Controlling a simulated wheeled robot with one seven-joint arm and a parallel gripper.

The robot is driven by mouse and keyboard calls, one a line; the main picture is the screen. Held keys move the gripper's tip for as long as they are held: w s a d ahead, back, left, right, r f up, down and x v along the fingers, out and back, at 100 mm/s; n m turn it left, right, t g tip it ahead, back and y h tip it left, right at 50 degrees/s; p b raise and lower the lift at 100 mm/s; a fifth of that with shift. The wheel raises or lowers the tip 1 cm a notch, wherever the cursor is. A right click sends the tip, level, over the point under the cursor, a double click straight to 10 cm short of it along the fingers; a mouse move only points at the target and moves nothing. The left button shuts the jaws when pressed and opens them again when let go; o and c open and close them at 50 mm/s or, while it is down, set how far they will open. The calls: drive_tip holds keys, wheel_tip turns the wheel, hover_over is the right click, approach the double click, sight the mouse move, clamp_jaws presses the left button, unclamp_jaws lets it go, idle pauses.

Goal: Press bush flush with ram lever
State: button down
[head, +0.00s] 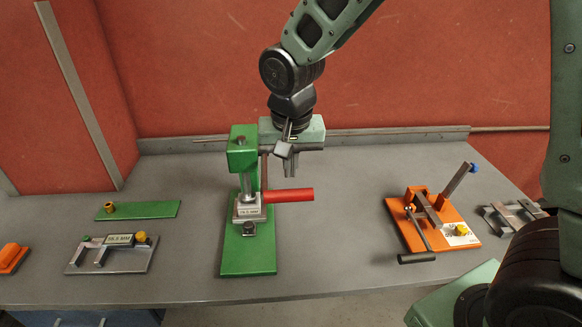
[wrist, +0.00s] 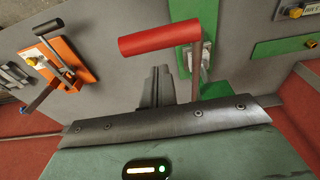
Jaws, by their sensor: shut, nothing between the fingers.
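The green press (head: 248,258) stands at the middle of the bench, with a green column and head over a small block labelled like "18.5 MM" (head: 249,211). Its ram lever has a red handle (head: 289,195) pointing right, roughly level; the handle also shows in the wrist view (wrist: 160,38), with its thin rod. My gripper (head: 291,174) is shut and empty, just above and behind the handle in the head view. In the wrist view its fingertips (wrist: 157,72) appear close to the handle; contact cannot be told. I cannot make out a bush in the press.
An orange clamp fixture (head: 436,222) and a grey metal part (head: 510,215) stand at right. At left are a green plate with a brass ring (head: 110,207), a grey gauge fixture (head: 112,253) and an orange block (head: 12,257). Bench between press and clamp is clear.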

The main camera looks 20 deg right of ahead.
drive_tip(key=shift+s+a+f, duration=0.15)
drive_tip(key=shift+s+f, duration=0.35)
drive_tip(key=shift+f, duration=0.25)
wheel_tip(320, 180, down, 7)
drive_tip(key=s+b, duration=0.1)
drive_tip(key=b, duration=0.5)
drive_tip(key=shift+s+a+b, duration=0.2)
drive_tip(key=shift+s+b, duration=0.05)
drive_tip(key=shift+b, duration=0.05)
